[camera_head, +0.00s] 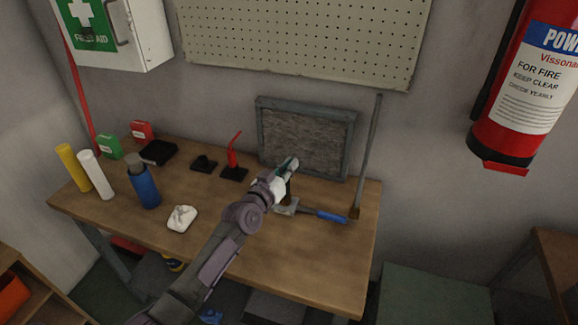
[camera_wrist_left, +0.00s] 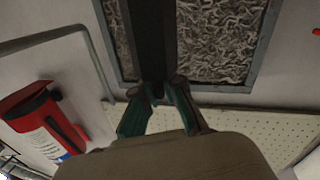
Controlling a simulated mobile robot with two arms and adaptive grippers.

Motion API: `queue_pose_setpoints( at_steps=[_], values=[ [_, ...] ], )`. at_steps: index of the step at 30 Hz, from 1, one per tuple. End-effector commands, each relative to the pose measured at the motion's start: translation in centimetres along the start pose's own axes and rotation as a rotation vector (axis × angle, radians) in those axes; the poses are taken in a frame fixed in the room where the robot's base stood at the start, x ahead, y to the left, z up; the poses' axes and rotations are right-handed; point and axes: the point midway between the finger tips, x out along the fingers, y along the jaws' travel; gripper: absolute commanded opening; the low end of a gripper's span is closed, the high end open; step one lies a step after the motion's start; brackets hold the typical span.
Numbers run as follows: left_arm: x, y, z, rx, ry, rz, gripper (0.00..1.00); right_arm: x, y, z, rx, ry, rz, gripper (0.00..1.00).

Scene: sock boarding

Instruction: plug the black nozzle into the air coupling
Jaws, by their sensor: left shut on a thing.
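My left gripper (camera_head: 289,164) reaches in over the right half of the bench, in front of the framed grey panel. In the left wrist view its fingertips (camera_wrist_left: 164,86) are closed on a dark bar, which looks like the black nozzle (camera_wrist_left: 152,42). In the head view the gripper hides most of what it holds. A small brownish upright part (camera_head: 289,190) shows just below the gripper, above a grey metal piece; it may be the air coupling. I cannot tell whether the nozzle touches it. My right gripper is not in view.
A blue handle-like piece (camera_head: 332,216) joins the grey metal piece to a pipe (camera_head: 368,150) with a brass end. A red nozzle (camera_head: 234,150) stands in a black base, left of the gripper. A blue bottle (camera_head: 146,189) and white cloth (camera_head: 182,218) are farther left. The front right bench is clear.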

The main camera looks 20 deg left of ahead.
Motion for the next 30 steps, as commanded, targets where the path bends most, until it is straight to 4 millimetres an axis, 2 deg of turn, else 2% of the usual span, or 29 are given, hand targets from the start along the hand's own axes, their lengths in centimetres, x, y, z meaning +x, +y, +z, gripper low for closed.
queue_pose_setpoints(
  at_steps=[12,13,17,18,26,30],
  values=[
    [0.0,-0.1,0.7,0.000,0.001,0.000,0.00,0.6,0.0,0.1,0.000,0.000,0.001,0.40],
    [0.0,-0.1,0.6,0.000,0.001,0.000,0.13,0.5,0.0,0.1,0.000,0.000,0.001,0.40],
    [0.0,-0.1,0.6,0.000,0.001,0.000,0.35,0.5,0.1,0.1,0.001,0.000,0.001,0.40],
    [0.0,-0.1,0.6,0.000,0.001,0.000,0.37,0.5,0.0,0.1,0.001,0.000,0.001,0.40],
    [-0.1,-0.1,0.6,0.000,0.000,0.000,0.37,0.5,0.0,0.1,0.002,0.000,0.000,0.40],
    [-1.0,-0.1,0.7,-0.001,-0.001,0.000,0.37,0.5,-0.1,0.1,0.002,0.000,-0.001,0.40]
  ],
)
